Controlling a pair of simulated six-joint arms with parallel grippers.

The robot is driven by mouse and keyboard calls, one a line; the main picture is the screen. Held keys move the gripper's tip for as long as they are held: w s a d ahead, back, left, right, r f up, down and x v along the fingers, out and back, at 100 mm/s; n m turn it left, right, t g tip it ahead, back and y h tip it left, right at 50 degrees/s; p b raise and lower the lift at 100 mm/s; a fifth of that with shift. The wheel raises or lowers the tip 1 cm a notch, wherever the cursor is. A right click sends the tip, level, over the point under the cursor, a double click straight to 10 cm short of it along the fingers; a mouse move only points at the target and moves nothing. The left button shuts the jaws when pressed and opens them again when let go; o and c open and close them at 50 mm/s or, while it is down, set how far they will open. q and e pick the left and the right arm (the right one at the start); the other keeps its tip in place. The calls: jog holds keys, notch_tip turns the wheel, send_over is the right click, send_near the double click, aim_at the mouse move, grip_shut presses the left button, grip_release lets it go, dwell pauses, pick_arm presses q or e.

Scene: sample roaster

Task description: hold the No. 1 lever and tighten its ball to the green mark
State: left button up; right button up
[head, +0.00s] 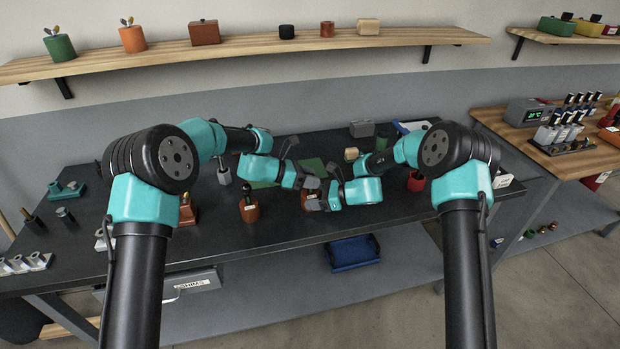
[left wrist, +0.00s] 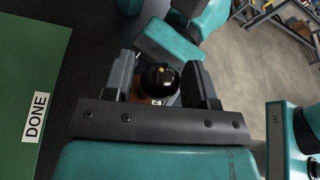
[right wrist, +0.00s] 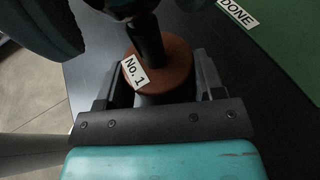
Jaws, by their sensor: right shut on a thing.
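The No. 1 lever has a round brown base with a white "No. 1" label (right wrist: 135,72) and a dark stem (right wrist: 146,40). In the right wrist view its base (right wrist: 176,60) sits between the fingers of my right gripper (right wrist: 158,85), which is shut on it. The lever's glossy black ball (left wrist: 160,80) shows from above in the left wrist view, with a small yellow-orange mark on top. My left gripper (left wrist: 163,82) has a finger on each side of the ball, with a narrow gap at the left finger. I see no green mark on it. In the head view my grippers largely hide the lever (head: 307,197).
A green mat labelled DONE (left wrist: 20,85) lies beside the lever. Another brown-based lever (head: 249,210) stands to the left on the dark bench. A red-based item (head: 416,182) stands to the right. A blue bin (head: 352,253) is below the bench's front edge.

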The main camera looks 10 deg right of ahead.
pick_arm(q)
jog(key=c, duration=0.7)
jog(key=shift+m+g, duration=0.4)
jog(key=shift+g, duration=0.1)
jog(key=m+g+y, duration=0.1)
jog(key=m+g, duration=0.3)
jog(key=shift+g, duration=0.4)
jog(key=shift+m+g+y, duration=1.8)
jog(key=shift+m+g, duration=0.8)
jog(key=shift+m, duration=0.2)
jog(key=o, duration=0.9)
